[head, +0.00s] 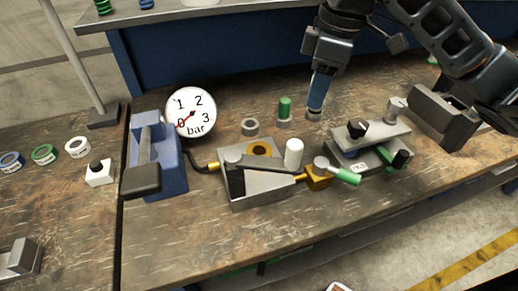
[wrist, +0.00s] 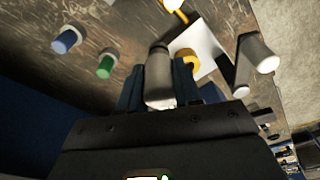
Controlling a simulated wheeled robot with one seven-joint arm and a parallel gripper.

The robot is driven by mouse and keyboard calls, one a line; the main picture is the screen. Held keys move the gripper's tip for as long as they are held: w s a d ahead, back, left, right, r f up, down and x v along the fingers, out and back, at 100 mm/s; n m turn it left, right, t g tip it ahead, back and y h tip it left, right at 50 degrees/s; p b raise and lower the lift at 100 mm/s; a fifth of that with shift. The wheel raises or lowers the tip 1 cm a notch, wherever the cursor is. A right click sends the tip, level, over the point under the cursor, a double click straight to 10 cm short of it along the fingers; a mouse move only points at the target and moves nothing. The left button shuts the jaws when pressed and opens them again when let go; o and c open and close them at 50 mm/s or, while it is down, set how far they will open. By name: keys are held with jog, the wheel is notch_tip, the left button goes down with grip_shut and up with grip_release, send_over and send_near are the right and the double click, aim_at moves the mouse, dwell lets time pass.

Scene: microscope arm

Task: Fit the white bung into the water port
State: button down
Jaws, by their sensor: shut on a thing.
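My gripper (head: 316,106) points down over the bench, behind the grey block (head: 262,192) in the picture. In the wrist view its blue fingers (wrist: 159,88) are shut on a pale grey-white cylinder, which I take for the white bung (wrist: 159,72). It lies along the fingers, shaded, apart from the block. The block carries a gold ring opening (head: 259,149), also in the wrist view (wrist: 190,60). I cannot read which opening is the water port. A bright white upright cylinder (head: 293,153) stands at the block's right side.
A green bung (head: 284,106) stands in a holder beside an empty grey ring (head: 250,127). A blue bung (wrist: 66,41) shows in the wrist view. A pressure gauge (head: 190,113) and blue device (head: 155,180) stand left. A grey clamp unit (head: 370,145) stands right. The front bench is clear.

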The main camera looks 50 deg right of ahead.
jog(key=shift+w+a+f+p, duration=0.35)
jog(key=shift+w+a+f, duration=0.95)
jog(key=shift+f, duration=0.45)
jog(key=shift+w+a+f+p, duration=0.3)
jog(key=shift+w+a+f, duration=0.8)
jog(key=shift+a+f, duration=0.55)
jog(key=shift+w+a+f+p, duration=0.35)
jog(key=shift+w+a+f, duration=0.85)
jog(key=shift+f, duration=0.7)
jog(key=shift+f, duration=0.2)
jog(key=c, duration=0.8)
grip_release()
jog(key=r, duration=0.4)
jog(key=s+r, duration=0.1)
jog(key=r, duration=0.7)
jog(key=shift+s+d+r, duration=0.15)
jog(key=shift+s+d, duration=0.05)
jog(key=shift+d, duration=0.1)
